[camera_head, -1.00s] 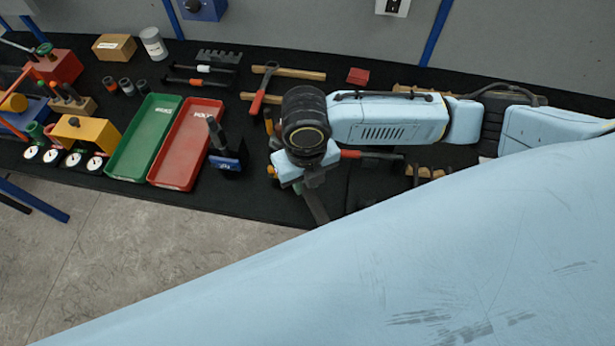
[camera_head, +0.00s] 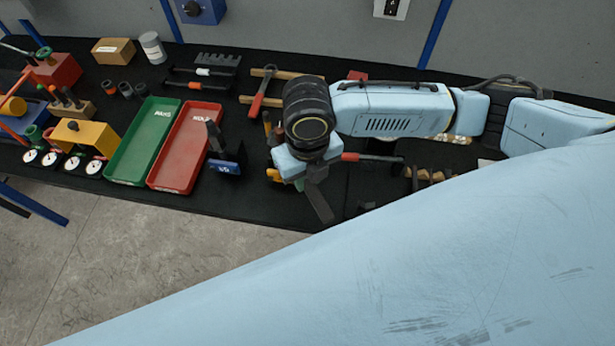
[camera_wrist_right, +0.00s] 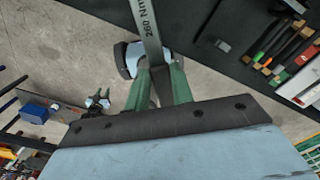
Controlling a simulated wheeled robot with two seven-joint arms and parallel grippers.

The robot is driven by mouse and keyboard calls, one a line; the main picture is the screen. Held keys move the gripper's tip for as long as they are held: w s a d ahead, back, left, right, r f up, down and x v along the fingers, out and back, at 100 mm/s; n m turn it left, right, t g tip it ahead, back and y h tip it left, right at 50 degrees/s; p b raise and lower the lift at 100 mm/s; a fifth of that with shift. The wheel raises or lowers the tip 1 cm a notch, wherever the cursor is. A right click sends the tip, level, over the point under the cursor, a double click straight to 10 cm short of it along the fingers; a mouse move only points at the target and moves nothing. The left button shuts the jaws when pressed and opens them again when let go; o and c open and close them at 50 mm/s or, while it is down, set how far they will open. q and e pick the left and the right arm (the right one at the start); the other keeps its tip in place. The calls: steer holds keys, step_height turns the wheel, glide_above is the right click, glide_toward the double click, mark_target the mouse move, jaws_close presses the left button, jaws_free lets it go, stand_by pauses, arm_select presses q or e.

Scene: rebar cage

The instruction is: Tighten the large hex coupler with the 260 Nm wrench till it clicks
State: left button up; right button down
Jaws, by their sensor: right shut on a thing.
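My right gripper (camera_wrist_right: 162,85) shows two green fingers in the right wrist view, closed on the wrench (camera_wrist_right: 149,28). The wrench is a grey flat bar with "260 Nm" printed on it. It runs up out of the picture from between the fingers, so its far end is out of view. In the head view my right gripper (camera_head: 318,190) hangs below the dark wrist joint, over the front part of the black table. Its fingertips and the wrench are hard to make out there. I cannot make out the large hex coupler in either view. My left gripper is not in view.
The black table (camera_head: 240,202) holds a green tray (camera_head: 142,140), a red tray (camera_head: 187,148), dial gauges (camera_head: 72,160), a yellow block (camera_head: 88,133) and hand tools. Bare concrete floor (camera_head: 150,265) lies in front.

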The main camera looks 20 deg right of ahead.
steer(key=shift+r, duration=3.5)
